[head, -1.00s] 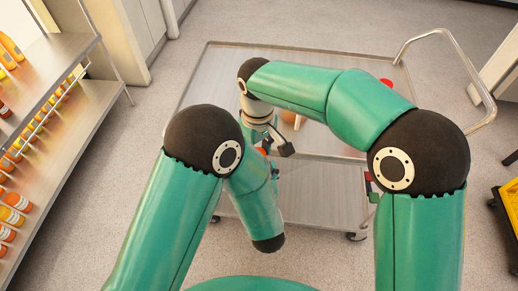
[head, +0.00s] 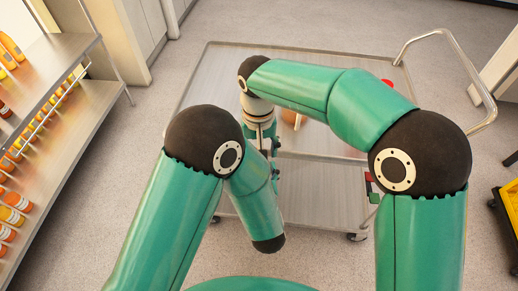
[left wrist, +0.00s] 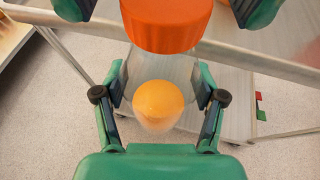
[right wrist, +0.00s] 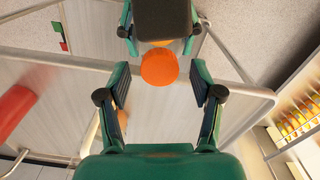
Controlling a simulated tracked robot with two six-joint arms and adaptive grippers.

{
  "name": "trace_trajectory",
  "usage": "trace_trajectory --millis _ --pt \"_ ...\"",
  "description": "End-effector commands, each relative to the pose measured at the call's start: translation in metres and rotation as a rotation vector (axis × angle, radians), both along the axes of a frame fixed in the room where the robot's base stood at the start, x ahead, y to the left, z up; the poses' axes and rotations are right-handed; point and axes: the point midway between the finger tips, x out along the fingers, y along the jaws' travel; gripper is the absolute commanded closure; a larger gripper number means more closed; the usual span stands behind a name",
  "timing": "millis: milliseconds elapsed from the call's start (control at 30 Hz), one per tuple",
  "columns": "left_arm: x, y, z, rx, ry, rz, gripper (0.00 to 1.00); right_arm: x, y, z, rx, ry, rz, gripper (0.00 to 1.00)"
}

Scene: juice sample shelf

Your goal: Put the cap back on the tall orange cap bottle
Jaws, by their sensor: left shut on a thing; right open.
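The orange cap (left wrist: 165,25) sits at the top of the left wrist view, above the bottle. It also shows in the right wrist view (right wrist: 158,67), between the fingertips of my right gripper (right wrist: 160,70). That gripper is open, with gaps on both sides of the cap. My left gripper (left wrist: 160,72) is shut on the tall bottle (left wrist: 158,102), whose orange contents show between its fingers. The cap appears in line with the bottle's top; I cannot tell if it is seated. In the head view my arms largely hide both.
Both grippers are over the near side of a steel cart (head: 330,58). A red object (head: 386,82) and a partly hidden orange object (head: 289,117) are on its top. A shelf (head: 62,108) with several bottles stands at the left. The cart's far left surface is clear.

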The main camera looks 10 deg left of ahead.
Motion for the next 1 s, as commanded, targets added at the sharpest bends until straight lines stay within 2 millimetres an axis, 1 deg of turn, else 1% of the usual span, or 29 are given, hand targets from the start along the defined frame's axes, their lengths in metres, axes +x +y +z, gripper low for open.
trace_trajectory --millis 200,333,600,633,767,867,1000 --pt "0.000 0.000 0.001 -0.001 -0.002 0.000 1.00 0.000 0.001 0.028 0.003 -0.004 0.000 0.34" --pt "0.000 0.000 0.001 -0.001 -0.002 0.000 1.00 0.000 0.001 0.039 0.001 -0.001 0.001 0.34" --pt "0.000 0.000 0.001 -0.001 -0.002 0.000 1.00 0.000 0.000 0.041 0.000 0.001 0.001 0.34" --pt "0.000 0.000 0.001 -0.001 -0.002 0.000 1.00 0.000 0.000 0.041 0.000 0.001 0.001 0.36" --pt "0.000 0.000 0.001 -0.001 -0.002 0.000 1.00 -0.001 0.000 0.040 0.000 0.001 0.023 0.36" --pt "0.000 0.000 0.001 -0.001 -0.002 0.000 1.00 -0.001 -0.001 0.040 -0.003 0.005 0.092 0.36" --pt "0.000 0.000 0.001 -0.001 -0.002 0.000 1.00 -0.002 -0.002 0.042 -0.007 0.014 0.278 0.36"
